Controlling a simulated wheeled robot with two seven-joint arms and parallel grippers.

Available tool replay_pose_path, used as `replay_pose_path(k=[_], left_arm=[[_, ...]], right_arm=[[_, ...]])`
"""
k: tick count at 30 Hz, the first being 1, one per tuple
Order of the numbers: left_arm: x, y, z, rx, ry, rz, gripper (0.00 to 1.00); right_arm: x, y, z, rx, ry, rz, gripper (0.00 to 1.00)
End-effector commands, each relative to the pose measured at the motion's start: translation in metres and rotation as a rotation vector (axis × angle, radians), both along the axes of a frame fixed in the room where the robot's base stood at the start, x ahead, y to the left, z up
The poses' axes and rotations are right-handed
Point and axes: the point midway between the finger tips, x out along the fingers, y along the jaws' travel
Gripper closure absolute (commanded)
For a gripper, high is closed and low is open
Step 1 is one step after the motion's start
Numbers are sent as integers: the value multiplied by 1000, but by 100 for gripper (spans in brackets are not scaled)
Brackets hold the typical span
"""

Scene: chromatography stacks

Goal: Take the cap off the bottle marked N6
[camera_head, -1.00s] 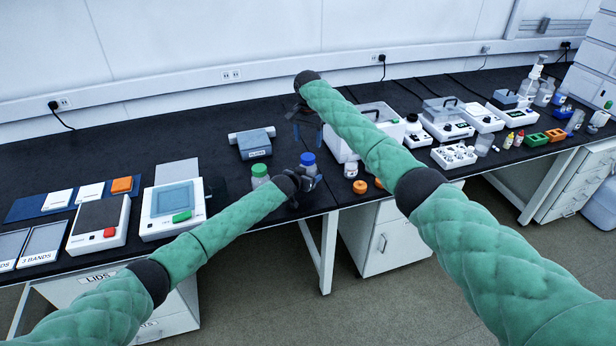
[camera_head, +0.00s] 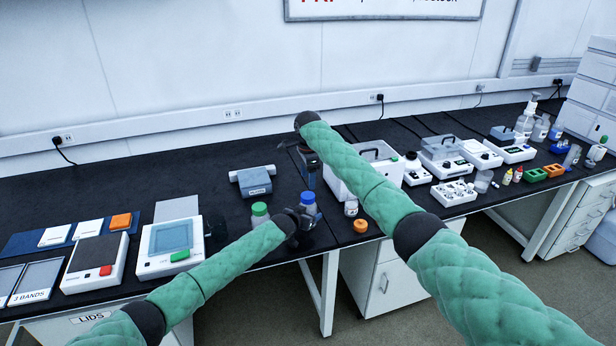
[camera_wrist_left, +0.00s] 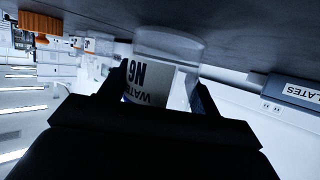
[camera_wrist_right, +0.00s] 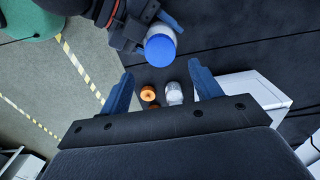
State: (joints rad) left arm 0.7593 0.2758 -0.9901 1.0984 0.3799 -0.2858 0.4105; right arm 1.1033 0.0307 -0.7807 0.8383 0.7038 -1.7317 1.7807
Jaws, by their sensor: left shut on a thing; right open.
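The bottle marked N6 (camera_wrist_left: 150,82) has a white label reading N6 and WATER in the left wrist view. My left gripper (camera_head: 300,216) is shut around its body and hides much of it in the head view. Its blue cap (camera_head: 308,197) is on top. The cap also shows in the right wrist view (camera_wrist_right: 160,48), beyond my right fingertips and not between them. My right gripper (camera_head: 308,168) is open and empty, behind and above the cap in the head view. I cannot tell whether the bottle touches the bench.
A green-capped bottle (camera_head: 260,213) stands just left of the held bottle. A blue-grey block (camera_head: 254,182) lies behind. Bare bench (camera_head: 225,200) shows left of the green-capped bottle.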

Motion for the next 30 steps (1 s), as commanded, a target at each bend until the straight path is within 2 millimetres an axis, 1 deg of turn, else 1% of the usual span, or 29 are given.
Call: replay_pose_path(k=[5, 12, 18, 24, 30], left_arm=[[0, 0, 1, -1, -1, 0, 100], [0, 0, 1, -1, -1, 0, 100], [0, 0, 1, -1, -1, 0, 100], [0, 0, 1, -1, -1, 0, 100], [0, 0, 1, -1, -1, 0, 100]], right_arm=[[0, 0, -13, 0, 1, -14, 36], [0, 0, -46, -1, 2, -12, 36], [0, 0, -69, -1, 1, -11, 36], [0, 0, -79, 0, 0, -10, 36], [0, 0, -80, 0, 0, -10, 36]])
